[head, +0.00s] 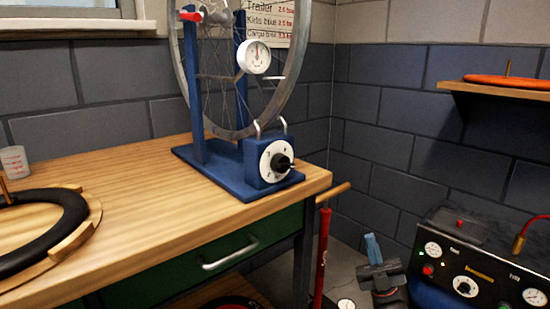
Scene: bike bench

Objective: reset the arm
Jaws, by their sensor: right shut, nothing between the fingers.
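My right gripper (372,247) shows low in the head view, right of the workbench (190,190). Its blue fingers point up and are together, with nothing held between them. It is apart from the bench and stands in front of the floor and dark block wall. My left gripper is out of the picture.
A blue truing stand (198,110) with a wheel, a dial gauge (254,57) and a knob stands on the bench. A black tyre (45,235) lies left. A red pump (321,255) is left of my gripper; a compressor panel (480,265) is right. A shelf (510,90) hangs upper right.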

